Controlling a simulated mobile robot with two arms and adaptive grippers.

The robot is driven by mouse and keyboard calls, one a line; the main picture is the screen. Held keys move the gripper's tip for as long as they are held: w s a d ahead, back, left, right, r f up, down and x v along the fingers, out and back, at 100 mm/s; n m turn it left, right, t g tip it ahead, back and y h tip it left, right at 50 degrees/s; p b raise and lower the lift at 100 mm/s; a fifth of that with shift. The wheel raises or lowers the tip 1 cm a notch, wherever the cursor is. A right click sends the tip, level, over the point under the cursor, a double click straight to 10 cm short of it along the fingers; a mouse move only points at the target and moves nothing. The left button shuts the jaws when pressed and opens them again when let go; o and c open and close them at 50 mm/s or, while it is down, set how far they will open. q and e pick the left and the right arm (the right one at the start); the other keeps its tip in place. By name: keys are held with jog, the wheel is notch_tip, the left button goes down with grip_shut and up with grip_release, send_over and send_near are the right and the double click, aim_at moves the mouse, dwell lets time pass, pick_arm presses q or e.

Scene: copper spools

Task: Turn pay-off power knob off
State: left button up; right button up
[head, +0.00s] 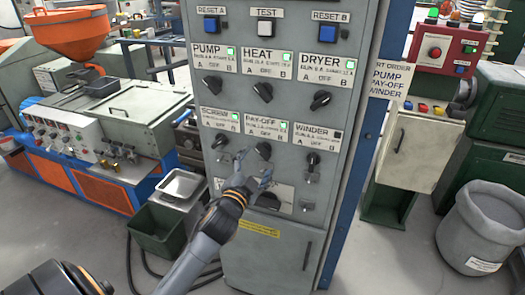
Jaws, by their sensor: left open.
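The pay-off knob (263,150) is a black rotary knob on the grey control cabinet (262,225), below the white PAY-OFF label (268,125). The label reads A, OFF, B, and a small lamp at its upper right is lit green. The knob looks tilted away from straight up; its exact setting is too small to tell. My left gripper (253,167) is open and empty just below the knob, with its fingers spread to either side. I cannot tell whether it touches the panel. My right gripper is not in view.
The screw knob (221,141) is left of the pay-off knob and the winder knob (313,158) is right. Pump, heat and dryer knobs are in the row above. A dark green bin (157,229) stands on the floor left of the cabinet. A red button box (446,50) is at right.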

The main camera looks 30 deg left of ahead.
aim_at(262, 155)
pick_arm(q)
jog(key=shift+p+x, duration=0.35)
jog(key=shift+x, duration=1.9)
jog(key=shift+c, duration=0.3)
jog(key=c, duration=1.1)
